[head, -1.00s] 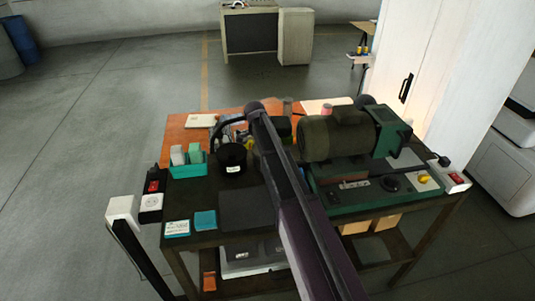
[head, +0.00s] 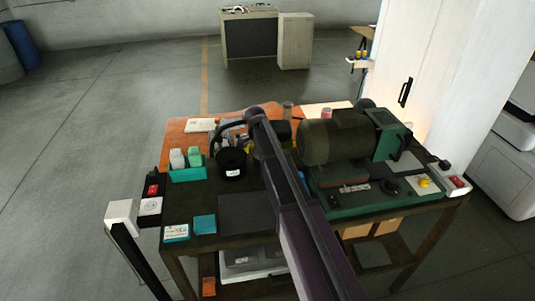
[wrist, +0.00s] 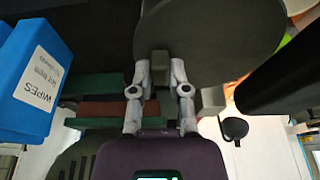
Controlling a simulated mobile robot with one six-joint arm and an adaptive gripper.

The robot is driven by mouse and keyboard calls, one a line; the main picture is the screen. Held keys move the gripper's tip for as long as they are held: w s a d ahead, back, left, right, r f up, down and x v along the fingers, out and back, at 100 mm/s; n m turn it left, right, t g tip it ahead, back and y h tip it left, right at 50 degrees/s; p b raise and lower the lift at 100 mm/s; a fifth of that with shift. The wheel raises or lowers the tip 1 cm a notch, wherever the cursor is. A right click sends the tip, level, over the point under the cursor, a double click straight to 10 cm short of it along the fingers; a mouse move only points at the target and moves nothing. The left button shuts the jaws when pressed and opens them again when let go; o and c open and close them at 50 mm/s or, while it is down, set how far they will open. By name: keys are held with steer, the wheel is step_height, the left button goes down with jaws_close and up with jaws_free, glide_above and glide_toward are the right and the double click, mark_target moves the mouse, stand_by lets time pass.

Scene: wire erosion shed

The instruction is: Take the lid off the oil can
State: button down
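In the wrist view a large dark round lid (wrist: 215,35) fills the top, with a small square knob (wrist: 160,65). My gripper (wrist: 160,72) has its two grey fingers drawn in on either side of the knob, and the knob fills the gap between the fingertips. A black can (head: 231,163) with a small white label stands on the bench left of my arm in the head view; I cannot tell for sure that it is the oil can. In the head view my gripper is not clearly seen among the dark shapes.
A blue wipes box (wrist: 35,80) is close at the left in the wrist view, and a dark cylinder (wrist: 290,75) is at the right. A teal holder (head: 188,172) and a dark mat (head: 247,213) lie on the bench.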

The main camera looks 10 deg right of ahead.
steer(key=shift+r, duration=0.1)
stand_by(0.4)
step_height(320, 180, up, 10)
steer(key=p, duration=1)
stand_by(0.9)
